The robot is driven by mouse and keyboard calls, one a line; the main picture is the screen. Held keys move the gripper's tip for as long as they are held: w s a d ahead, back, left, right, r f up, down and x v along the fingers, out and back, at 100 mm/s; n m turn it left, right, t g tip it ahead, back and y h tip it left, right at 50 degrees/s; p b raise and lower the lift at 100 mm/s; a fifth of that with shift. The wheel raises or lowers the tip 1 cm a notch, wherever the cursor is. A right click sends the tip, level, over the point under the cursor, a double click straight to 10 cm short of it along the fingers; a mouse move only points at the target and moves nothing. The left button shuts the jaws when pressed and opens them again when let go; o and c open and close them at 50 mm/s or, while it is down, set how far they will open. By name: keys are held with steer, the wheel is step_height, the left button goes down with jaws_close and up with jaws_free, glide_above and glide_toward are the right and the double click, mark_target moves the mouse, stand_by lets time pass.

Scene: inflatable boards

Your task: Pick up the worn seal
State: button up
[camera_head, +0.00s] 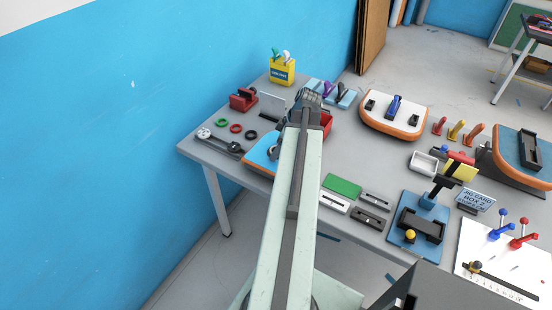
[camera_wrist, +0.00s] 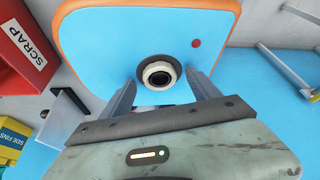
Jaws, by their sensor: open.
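A blue board with an orange edge (camera_wrist: 105,50) fills the upper middle of the wrist view; part of it shows left of my arm in the head view (camera_head: 260,158). A round valve opening (camera_wrist: 147,67) in the board has a dark rim, with a cream-white ring (camera_wrist: 150,69) around a black centre. I cannot tell which part is the worn seal. My gripper (camera_wrist: 161,78) is open, its two grey fingers on either side of the valve, with nothing seen between them but the valve. In the head view my arm hides most of this spot.
A red SCRAP bin (camera_wrist: 22,50) stands left of the board in the wrist view. Green (camera_head: 236,128), red (camera_head: 222,122) and black (camera_head: 251,134) rings lie on the grey table. A yellow box (camera_head: 282,72) and red block (camera_head: 243,99) stand behind.

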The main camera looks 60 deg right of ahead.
steer(key=c, duration=1.4)
steer(key=shift+r, duration=0.1)
steer(key=shift+r+p, duration=0.6)
steer(key=shift+p, duration=0.25)
steer(key=r+p, duration=0.2)
steer(key=r, duration=0.1)
steer(key=shift+s+d+p, duration=0.15)
steer(key=shift+d+p, duration=0.05)
steer(key=shift+p, duration=0.2)
steer(key=s+d, duration=1)
steer(key=d, duration=0.2)
steer(key=shift+r+p, duration=0.35)
steer(key=shift+p, duration=0.05)
